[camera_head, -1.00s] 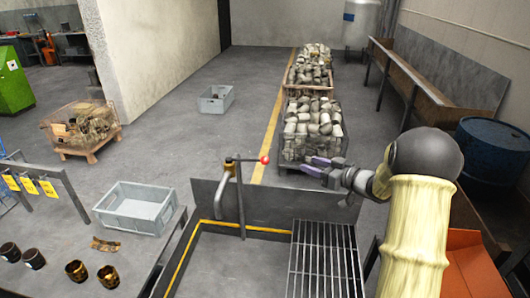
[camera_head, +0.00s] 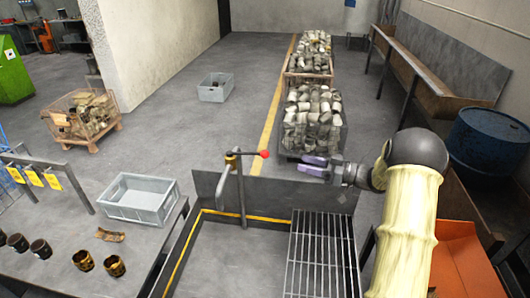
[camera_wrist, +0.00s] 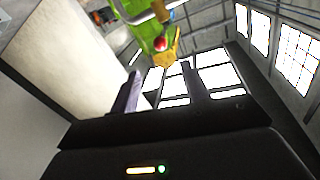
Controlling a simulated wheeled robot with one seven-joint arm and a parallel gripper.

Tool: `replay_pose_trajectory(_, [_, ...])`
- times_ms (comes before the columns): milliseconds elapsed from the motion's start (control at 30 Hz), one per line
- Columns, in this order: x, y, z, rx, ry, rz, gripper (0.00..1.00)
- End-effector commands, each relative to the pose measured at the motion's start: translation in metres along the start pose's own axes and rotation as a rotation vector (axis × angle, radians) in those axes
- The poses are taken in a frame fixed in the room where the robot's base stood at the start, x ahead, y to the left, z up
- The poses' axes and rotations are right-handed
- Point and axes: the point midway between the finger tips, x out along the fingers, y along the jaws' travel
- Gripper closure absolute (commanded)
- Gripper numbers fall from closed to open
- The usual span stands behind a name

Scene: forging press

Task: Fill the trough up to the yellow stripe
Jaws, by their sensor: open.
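The grey trough (camera_head: 235,258) lies at the bottom centre of the head view, with a yellow stripe (camera_head: 252,217) along its inner walls. I cannot tell any water level in it. A tap (camera_head: 241,192) stands at its back wall, with a spout hanging down and a lever ending in a red knob (camera_head: 265,154). My gripper (camera_head: 303,165) is open and empty, right of the knob and apart from it, fingers pointing left. In the wrist view, a red ball, seemingly this knob (camera_wrist: 160,44), shows beyond my open fingers (camera_wrist: 160,76).
A metal grate (camera_head: 322,255) covers the trough's right part. A grey crate (camera_head: 138,200) and several dark cups stand on the left table. A wire bin of metal pieces (camera_head: 312,120) stands behind my gripper. A blue barrel (camera_head: 488,145) and orange chute (camera_head: 462,262) are right.

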Motion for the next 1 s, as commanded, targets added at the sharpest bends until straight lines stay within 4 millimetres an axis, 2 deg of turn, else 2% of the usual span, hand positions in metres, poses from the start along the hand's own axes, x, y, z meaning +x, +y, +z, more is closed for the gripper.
replay_pose_trajectory(200, [0.041, -0.001, -0.004, 0.001, 0.0, -0.004, 0.54])
replay_pose_trajectory(700, [0.126, -0.001, -0.003, 0.001, -0.001, -0.001, 0.54])
replay_pose_trajectory(833, [0.139, 0.0, -0.002, -0.001, -0.001, -0.001, 0.54])
replay_pose_trajectory(1000, [0.143, 0.0, 0.0, 0.0, 0.0, 0.001, 0.54])
